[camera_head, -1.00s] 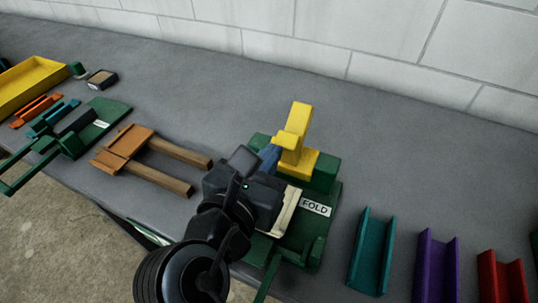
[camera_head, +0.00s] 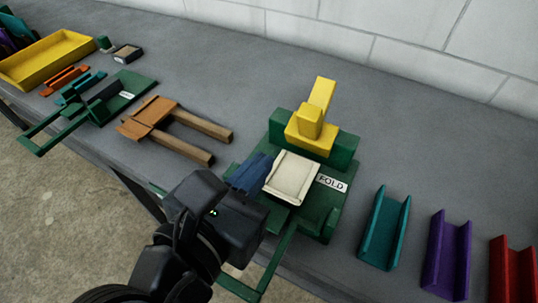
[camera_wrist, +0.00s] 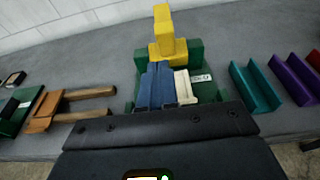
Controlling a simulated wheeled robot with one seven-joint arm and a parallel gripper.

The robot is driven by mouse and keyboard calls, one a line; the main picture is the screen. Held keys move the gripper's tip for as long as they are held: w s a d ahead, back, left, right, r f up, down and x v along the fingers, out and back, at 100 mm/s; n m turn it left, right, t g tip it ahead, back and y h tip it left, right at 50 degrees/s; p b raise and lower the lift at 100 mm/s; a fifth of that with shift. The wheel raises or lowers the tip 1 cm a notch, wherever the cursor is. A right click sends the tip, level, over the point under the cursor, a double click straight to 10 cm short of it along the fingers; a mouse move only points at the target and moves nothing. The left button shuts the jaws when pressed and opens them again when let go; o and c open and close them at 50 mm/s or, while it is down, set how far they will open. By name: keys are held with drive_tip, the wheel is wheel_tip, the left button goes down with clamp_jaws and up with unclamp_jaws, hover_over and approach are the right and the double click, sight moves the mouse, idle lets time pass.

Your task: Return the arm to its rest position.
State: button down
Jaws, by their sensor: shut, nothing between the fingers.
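My gripper (camera_head: 260,163) has blue fingers pressed together with nothing between them. It is at the front left of the green folding station (camera_head: 328,209), beside a cream panel with raised edges (camera_head: 291,177) that lies on the station. In the wrist view the blue fingers (camera_wrist: 160,72) point toward a yellow lever block (camera_wrist: 165,38), and part of the cream panel (camera_wrist: 184,86) shows to their right. My black wrist hides the station's front left part in the head view.
A brown wooden fork-shaped piece (camera_head: 151,111) and another green station (camera_head: 132,83) lie to the left. A yellow tray (camera_head: 48,63) is at the far left. Teal (camera_head: 385,228), purple (camera_head: 447,255) and red (camera_head: 513,268) channels stand on the right. The bench back is mostly clear before the wall.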

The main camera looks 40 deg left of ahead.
drive_tip(key=shift+s+d+r, duration=0.1)
drive_tip(key=shift+s+r, duration=0.15)
drive_tip(key=shift+s, duration=0.25)
drive_tip(key=shift+f, duration=0.1)
drive_tip(key=s+d+f+m+g, duration=0.1)
drive_tip(key=d+f+m, duration=0.7)
drive_tip(key=d, duration=0.3)
drive_tip(key=s+d+f+m+g, duration=0.1)
drive_tip(key=d+f+m+g, duration=0.1)
drive_tip(key=d+f+m, duration=0.7)
drive_tip(key=s+d+r+m+t+h, duration=0.1)
drive_tip(key=s+d+r+m, duration=0.3)
drive_tip(key=s+d+m, duration=0.3)
drive_tip(key=s+d+r+m+t+h, duration=0.1)
drive_tip(key=s+d+r+m+h, duration=0.1)
drive_tip(key=s+d+m, duration=0.5)
drive_tip(key=d+r+m, duration=0.1)
drive_tip(key=d+m, duration=0.3)
drive_tip(key=m, duration=0.3)
drive_tip(key=shift+d+r+m+t+b, duration=0.3)
drive_tip(key=shift+r+t, duration=0.1)
